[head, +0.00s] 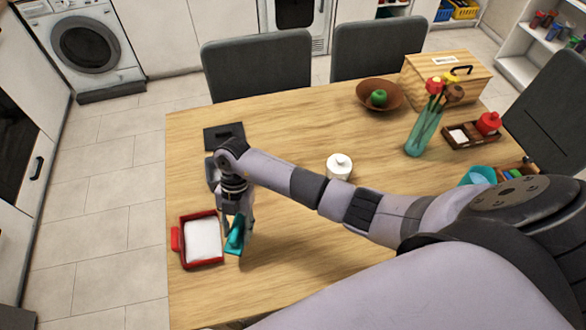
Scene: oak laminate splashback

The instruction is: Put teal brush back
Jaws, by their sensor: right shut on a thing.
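The teal brush (237,240) is at the front left of the wooden table, just right of a red tray. My right gripper (237,222) reaches down over it and is shut on it, hiding part of it. I cannot tell whether the brush touches the table. The red tray (184,221) has a white inside and a red handle-like part on its left. A flat dark piece (223,132) lies at the table's far left corner, beyond my gripper. My left gripper is not in view.
The wooden table (290,250) is bare at front centre. A white lidded jar (339,166) stands close behind my right arm. A teal vase with flowers (421,130), a brown bowl with a green fruit (366,98) and a wooden box (445,78) stand farther right.

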